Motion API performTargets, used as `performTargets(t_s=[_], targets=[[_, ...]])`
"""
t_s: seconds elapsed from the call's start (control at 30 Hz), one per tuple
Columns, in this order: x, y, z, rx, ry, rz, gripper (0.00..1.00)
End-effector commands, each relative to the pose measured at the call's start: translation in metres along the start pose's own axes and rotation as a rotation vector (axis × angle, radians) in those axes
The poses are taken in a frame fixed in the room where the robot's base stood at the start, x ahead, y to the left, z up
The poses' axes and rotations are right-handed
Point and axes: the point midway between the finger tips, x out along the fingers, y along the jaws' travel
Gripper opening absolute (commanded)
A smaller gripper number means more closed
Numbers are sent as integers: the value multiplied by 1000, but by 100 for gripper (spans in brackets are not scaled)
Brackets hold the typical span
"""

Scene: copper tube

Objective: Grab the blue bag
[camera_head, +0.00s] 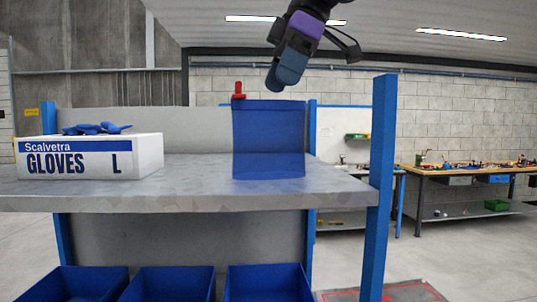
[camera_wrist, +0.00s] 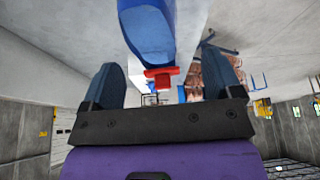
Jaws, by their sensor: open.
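The blue bag (camera_head: 268,140) stands upright on the grey shelf (camera_head: 200,190), with a red piece (camera_head: 239,90) at its top left corner. My gripper (camera_head: 276,86) hangs just above the bag's top edge, right of the red piece. In the wrist view the two blue fingers of my gripper (camera_wrist: 160,62) are spread apart with nothing held between them. A blue shape, apparently the bag (camera_wrist: 150,30), comes down from the top of that view, with the red piece (camera_wrist: 161,78) at its lower end. I cannot tell whether the fingers straddle the bag's edge.
A white glove box (camera_head: 90,157) with blue gloves (camera_head: 97,128) on top stands left of the bag. A blue post (camera_head: 380,190) rises at the shelf's right front corner. Blue bins (camera_head: 170,285) sit below. The shelf surface between box and bag is clear.

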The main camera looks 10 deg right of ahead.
Motion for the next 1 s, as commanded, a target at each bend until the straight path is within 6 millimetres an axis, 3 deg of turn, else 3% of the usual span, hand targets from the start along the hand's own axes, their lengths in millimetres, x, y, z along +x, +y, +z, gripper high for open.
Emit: performTargets(t_s=[0.17, 0.5, 1.0], targets=[[11, 1, 0, 0, 0, 0, 85], [52, 8, -1, 1, 0, 0, 85], [57, 8, -1, 1, 0, 1, 85]])
